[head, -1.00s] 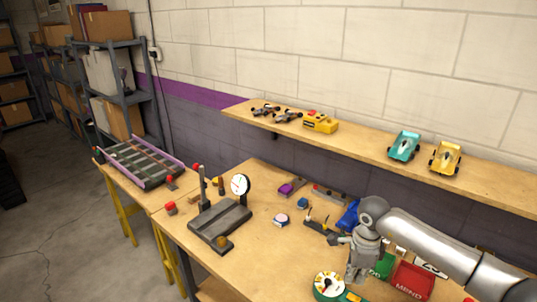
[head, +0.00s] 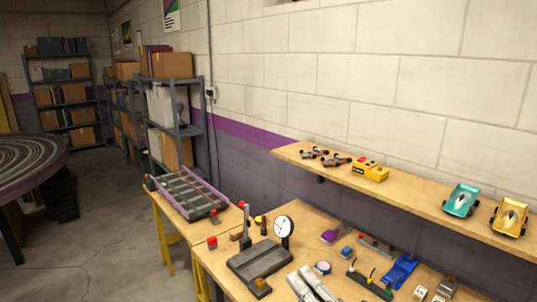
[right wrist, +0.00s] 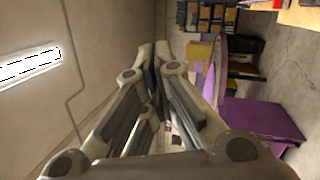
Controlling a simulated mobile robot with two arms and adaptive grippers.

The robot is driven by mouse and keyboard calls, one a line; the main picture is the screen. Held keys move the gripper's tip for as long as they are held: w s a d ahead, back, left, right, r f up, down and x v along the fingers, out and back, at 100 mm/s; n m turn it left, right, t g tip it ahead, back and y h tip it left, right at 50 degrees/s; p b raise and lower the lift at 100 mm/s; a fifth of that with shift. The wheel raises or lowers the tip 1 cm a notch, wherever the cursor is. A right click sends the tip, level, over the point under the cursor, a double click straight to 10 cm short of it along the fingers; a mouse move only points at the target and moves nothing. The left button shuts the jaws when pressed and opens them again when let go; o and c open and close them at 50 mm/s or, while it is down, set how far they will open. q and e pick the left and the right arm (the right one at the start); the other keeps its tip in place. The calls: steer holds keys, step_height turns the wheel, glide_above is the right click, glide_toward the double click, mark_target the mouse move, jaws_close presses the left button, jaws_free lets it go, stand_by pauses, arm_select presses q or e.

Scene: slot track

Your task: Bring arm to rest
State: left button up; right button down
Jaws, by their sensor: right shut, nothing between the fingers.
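My right gripper (head: 305,277) shows at the bottom edge of the head view as pale grey fingers, in front of the workbench (head: 221,268). The rest of the right arm is out of that view. In the right wrist view the gripper's fingers (right wrist: 154,62) come together and are shut, with nothing between them. My left gripper is in neither current view.
On the bench are a dark gauge stand (head: 260,262) with a white dial (head: 284,226) and a blue tray (head: 400,271). Toy cars, one teal (head: 461,200) and one yellow (head: 510,216), sit on the wall shelf (head: 420,199). Open floor (head: 110,240) lies to the left.

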steer(key=s+d+f+m+g+h, duration=0.2)
steer(key=s+d+f+m+h, duration=0.1)
steer(key=d+f+m+h, duration=0.5)
steer(key=s+d+f+m+g+h, duration=0.2)
steer(key=s+d+f+m+h, duration=0.25)
steer(key=m, duration=0.55)
steer(key=s+d+f+m+g+y, duration=0.1)
steer(key=s+f+m+g, duration=0.2)
steer(key=s+f+g, duration=0.45)
steer(key=s+f+m+g, duration=0.2)
steer(key=s+f+m, duration=0.15)
steer(key=s, duration=0.75)
steer(key=s+f+g+b, duration=0.2)
steer(key=s+f, duration=0.1)
steer(key=f, duration=2.7)
steer(key=s+d+f+g+b, duration=0.1)
steer(key=s+d+f, duration=0.2)
steer(key=s+f, duration=1.3)
steer(key=shift+s+f+b, duration=0.2)
steer(key=shift+f+b, duration=0.1)
steer(key=shift+f, duration=0.1)
